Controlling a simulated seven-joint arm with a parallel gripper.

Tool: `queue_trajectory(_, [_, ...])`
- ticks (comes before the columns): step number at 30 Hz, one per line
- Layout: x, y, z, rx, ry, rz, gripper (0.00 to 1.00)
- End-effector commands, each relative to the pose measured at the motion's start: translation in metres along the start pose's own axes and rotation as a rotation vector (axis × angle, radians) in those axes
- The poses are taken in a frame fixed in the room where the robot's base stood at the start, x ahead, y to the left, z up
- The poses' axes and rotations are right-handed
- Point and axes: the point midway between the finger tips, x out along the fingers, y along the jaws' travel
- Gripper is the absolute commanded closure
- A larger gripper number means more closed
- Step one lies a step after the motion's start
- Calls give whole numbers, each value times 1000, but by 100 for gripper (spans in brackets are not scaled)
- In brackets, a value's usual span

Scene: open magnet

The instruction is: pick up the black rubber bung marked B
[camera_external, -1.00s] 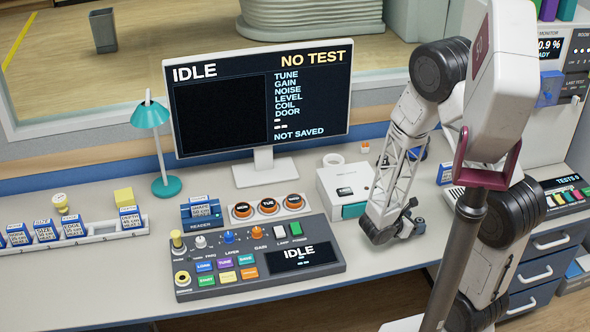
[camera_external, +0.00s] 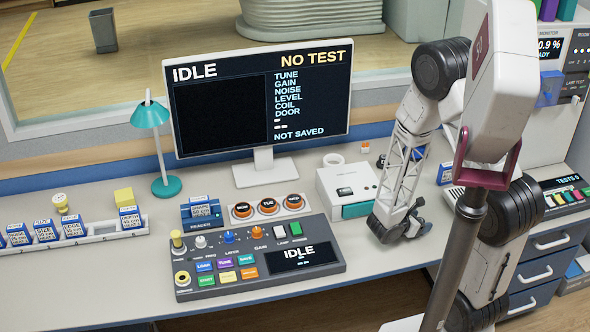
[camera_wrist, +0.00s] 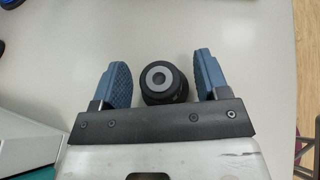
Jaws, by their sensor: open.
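A black round bung (camera_wrist: 168,84) with a grey ring on its top stands on the pale desk in the wrist view. No letter B can be read on it. My gripper (camera_wrist: 161,82) is open, with one blue ridged finger on each side of the bung. In the external view my gripper (camera_external: 400,225) is low over the desk, right of the white box, and the bung cannot be made out there.
The white box with a teal front (camera_external: 345,190) stands close to the left of my gripper. The control console (camera_external: 258,262) lies further left. The desk's front edge is near, with drawers (camera_external: 530,270) to the right.

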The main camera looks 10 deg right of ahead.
Motion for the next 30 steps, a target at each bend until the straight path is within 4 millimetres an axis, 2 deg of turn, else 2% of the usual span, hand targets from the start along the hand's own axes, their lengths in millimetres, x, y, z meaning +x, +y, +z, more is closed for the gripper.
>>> queue_trajectory(3, [0, 0, 0, 0, 0, 0, 32])
queue_trajectory(4, [0, 0, 0, 0, 0, 0, 35])
queue_trajectory(14, [0, 0, 0, 0, 0, 0, 85])
queue_trajectory(24, [-1, 0, 1, 0, 0, 0, 86])
queue_trajectory(30, [-4, 0, 10, 1, 0, 1, 86])
